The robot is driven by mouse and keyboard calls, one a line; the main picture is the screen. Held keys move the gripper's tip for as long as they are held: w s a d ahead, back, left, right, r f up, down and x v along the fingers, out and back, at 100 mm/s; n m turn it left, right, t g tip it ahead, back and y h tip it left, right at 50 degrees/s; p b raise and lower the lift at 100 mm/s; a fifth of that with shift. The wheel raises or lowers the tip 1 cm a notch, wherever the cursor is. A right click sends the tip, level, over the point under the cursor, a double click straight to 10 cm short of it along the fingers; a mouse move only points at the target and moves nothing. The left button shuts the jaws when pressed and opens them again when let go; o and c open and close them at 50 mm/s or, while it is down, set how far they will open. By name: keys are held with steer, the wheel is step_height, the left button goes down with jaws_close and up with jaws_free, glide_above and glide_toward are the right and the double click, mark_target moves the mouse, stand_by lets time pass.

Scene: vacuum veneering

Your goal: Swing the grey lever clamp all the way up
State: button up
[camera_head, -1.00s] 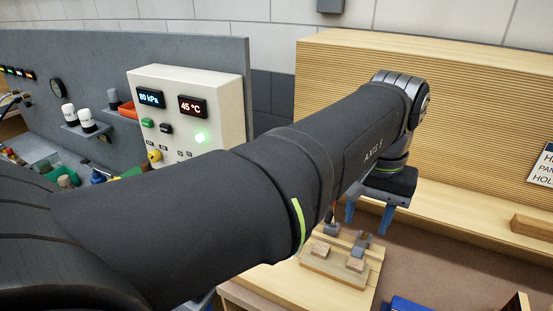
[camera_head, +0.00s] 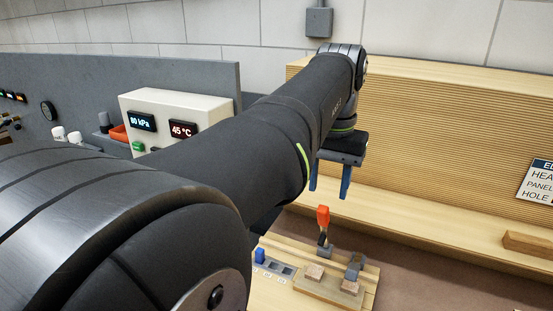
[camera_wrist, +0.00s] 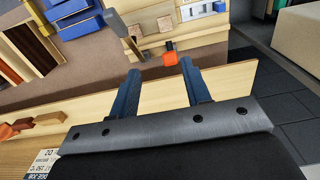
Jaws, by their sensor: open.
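The grey lever clamp (camera_head: 354,266) sits at the right of a small wooden fixture board (camera_head: 327,288), by a light wooden block. In the wrist view its grey lever (camera_wrist: 124,32) shows long, at upper left; I cannot tell its exact angle. A second clamp with an orange handle (camera_head: 323,217) stands upright beside it; that handle also shows in the wrist view (camera_wrist: 170,58). My gripper (camera_head: 329,194) is open and empty, fingers pointing down, apart from both clamps. In the wrist view the gap between my fingertips (camera_wrist: 160,68) lies in line with the orange handle.
A grey slotted strip (camera_head: 275,268) with a blue block stands left of the fixture. A control box (camera_head: 186,118) reads 80 kPa and 45 °C. A ribbed wooden panel (camera_head: 440,140) rises behind. A wooden bar (camera_head: 531,244) lies right. Blue blocks (camera_wrist: 82,24) show in the wrist view.

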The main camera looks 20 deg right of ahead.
step_height(320, 180, down, 7)
steer(key=d+r+g+y, duration=0.1)
steer(key=d+r, duration=0.8)
steer(key=d, duration=0.1)
steer(key=shift+s+d+r+g+y, duration=0.15)
steer(key=shift+s+r+g+y, duration=0.05)
steer(key=shift+s+g+y, duration=0.2)
